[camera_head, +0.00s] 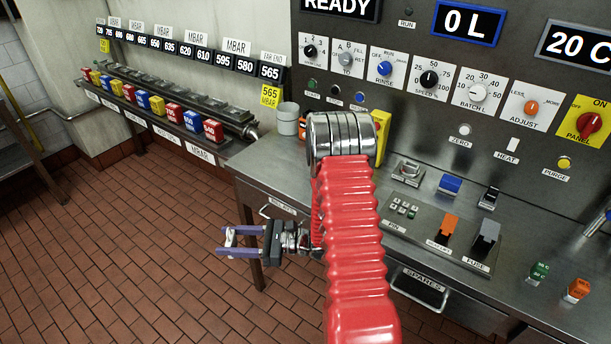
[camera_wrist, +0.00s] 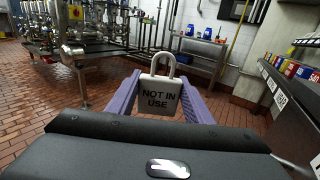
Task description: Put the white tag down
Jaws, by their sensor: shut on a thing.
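The white tag (camera_wrist: 159,101) is shaped like a padlock with a shackle on top and reads "NOT IN USE". In the wrist view it stands upright between the two purple fingers of my gripper (camera_wrist: 160,88), which is shut on it. In the head view my gripper (camera_head: 228,241) is held out to the left, over the brick floor and clear of the steel bench (camera_head: 275,165).
The bench holds grey cups (camera_head: 288,118), a blue switch (camera_head: 450,184), an orange switch (camera_head: 443,228) and small green and orange blocks. A drawer handle (camera_head: 420,289) juts from its front. A rail with colored blocks (camera_head: 174,112) runs along the left wall.

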